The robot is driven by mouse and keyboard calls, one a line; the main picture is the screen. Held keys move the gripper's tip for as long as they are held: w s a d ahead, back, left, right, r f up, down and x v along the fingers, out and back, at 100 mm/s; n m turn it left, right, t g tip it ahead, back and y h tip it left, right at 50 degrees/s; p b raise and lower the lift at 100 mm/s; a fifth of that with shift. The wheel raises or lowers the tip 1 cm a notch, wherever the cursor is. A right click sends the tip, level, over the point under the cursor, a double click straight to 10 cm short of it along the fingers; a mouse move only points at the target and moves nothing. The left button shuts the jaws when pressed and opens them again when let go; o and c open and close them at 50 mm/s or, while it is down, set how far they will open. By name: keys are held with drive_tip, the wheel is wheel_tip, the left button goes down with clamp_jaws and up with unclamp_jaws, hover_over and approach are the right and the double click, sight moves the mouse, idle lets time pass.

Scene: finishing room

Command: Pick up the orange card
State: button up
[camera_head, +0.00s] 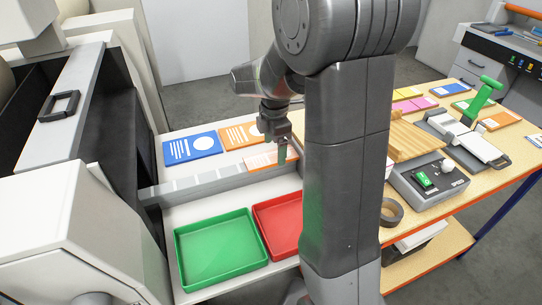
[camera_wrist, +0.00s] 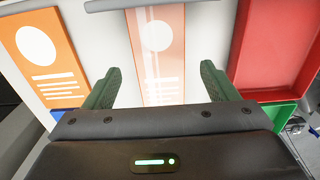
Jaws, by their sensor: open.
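My gripper (camera_head: 281,150) is open, its green fingers pointing down over a pale orange card with white marks (camera_head: 262,161). In the wrist view, this card (camera_wrist: 157,62) lies between and beyond my two open fingers (camera_wrist: 160,82); the lower part is hidden by my gripper body. I cannot tell whether the fingers touch it. A stronger orange card with a white circle and lines (camera_head: 240,134) lies farther back on the white surface; in the wrist view it is at the left (camera_wrist: 48,50).
A blue card (camera_head: 192,147) lies left of the orange cards. A grey rail (camera_head: 200,187) runs in front of them. A green tray (camera_head: 219,250) and a red tray (camera_head: 279,222) stand before the rail. A wooden bench (camera_head: 440,209) with tools is at right.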

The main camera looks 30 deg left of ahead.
drive_tip(key=shift+f, duration=0.95)
drive_tip(key=shift+c, duration=0.2)
drive_tip(key=c, duration=1)
drive_tip(key=shift+r, duration=0.1)
